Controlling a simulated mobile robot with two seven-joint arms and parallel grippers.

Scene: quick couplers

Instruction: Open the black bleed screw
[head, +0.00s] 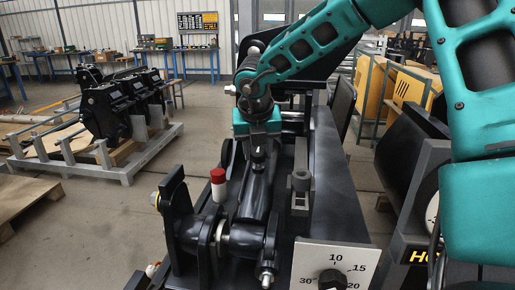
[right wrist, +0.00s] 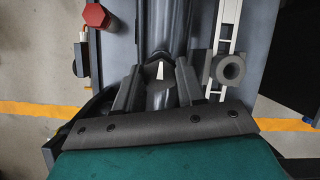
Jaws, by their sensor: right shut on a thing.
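The black bleed screw (head: 258,163) stands on top of a dark cylinder (head: 257,192) in the head view. My right gripper (head: 258,150) comes down on it from above, its fingers shut on the screw. In the right wrist view, the two dark fingers of the gripper (right wrist: 160,90) close in from both sides over the cylinder. A small white pointer mark (right wrist: 160,71) shows between them. The fingers hide most of the screw. My left gripper is not in view.
A red-capped post (head: 218,176) stands just left of the cylinder. A grey round fitting (head: 300,180) on a rail stands to the right. A white dial plate (head: 312,262) with a black knob (head: 332,279) is at the front. A pallet (head: 128,160) with black machinery lies further left.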

